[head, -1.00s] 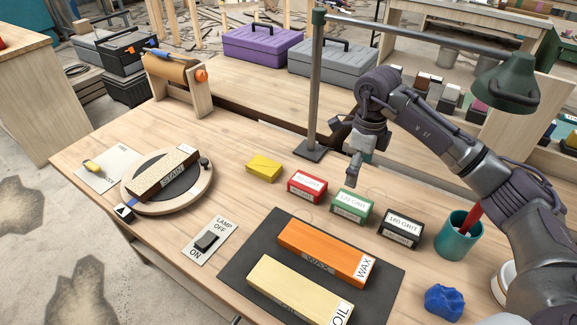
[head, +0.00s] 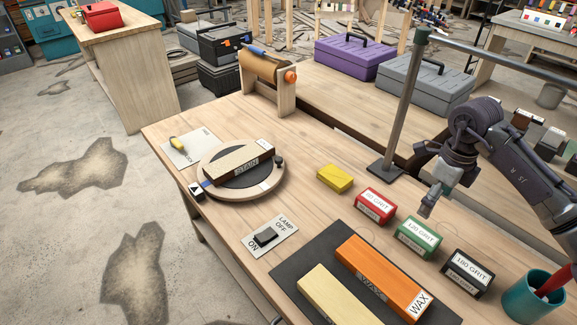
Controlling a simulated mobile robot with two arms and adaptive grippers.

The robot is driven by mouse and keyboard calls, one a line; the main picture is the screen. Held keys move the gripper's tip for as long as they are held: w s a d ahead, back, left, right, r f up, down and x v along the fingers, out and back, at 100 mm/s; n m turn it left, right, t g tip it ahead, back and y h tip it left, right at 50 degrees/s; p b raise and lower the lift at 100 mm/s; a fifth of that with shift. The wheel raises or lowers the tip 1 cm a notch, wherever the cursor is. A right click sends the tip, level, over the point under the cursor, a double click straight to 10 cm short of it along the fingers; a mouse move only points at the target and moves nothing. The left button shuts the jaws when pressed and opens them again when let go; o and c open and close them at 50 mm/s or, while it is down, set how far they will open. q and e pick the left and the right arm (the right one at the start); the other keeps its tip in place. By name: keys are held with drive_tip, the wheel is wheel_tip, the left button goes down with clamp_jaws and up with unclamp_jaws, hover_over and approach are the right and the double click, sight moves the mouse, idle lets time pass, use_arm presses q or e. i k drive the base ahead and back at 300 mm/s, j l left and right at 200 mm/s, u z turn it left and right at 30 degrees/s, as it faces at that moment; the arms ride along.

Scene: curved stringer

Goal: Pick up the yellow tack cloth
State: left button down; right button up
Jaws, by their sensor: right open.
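The yellow tack cloth (head: 335,178) is a small folded block lying on the wooden workbench, left of the red grit box and near the lamp post's base. My right gripper (head: 428,208) hangs above the bench to the right of the cloth, over the green grit box area. It is open and empty, apart from the cloth. The cloth is in plain view with nothing over it. My left gripper is not in view.
Red (head: 375,206), green (head: 419,238) and black (head: 466,273) grit boxes stand in a row right of the cloth. The lamp post (head: 404,110) rises behind it. A round turntable (head: 215,190) with a stain block is at left. Bare bench lies between turntable and cloth.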

sight(334, 178)
drive_tip(key=i+j+z, duration=0.2)
drive_tip(key=i+j, duration=0.2)
drive_tip(key=j, duration=0.25)
drive_tip(key=i+j+z, duration=0.1)
drive_tip(key=i+j, duration=0.15)
drive_tip(key=i+j+z, duration=0.1)
drive_tip(key=j, duration=0.35)
drive_tip(key=i, duration=0.05)
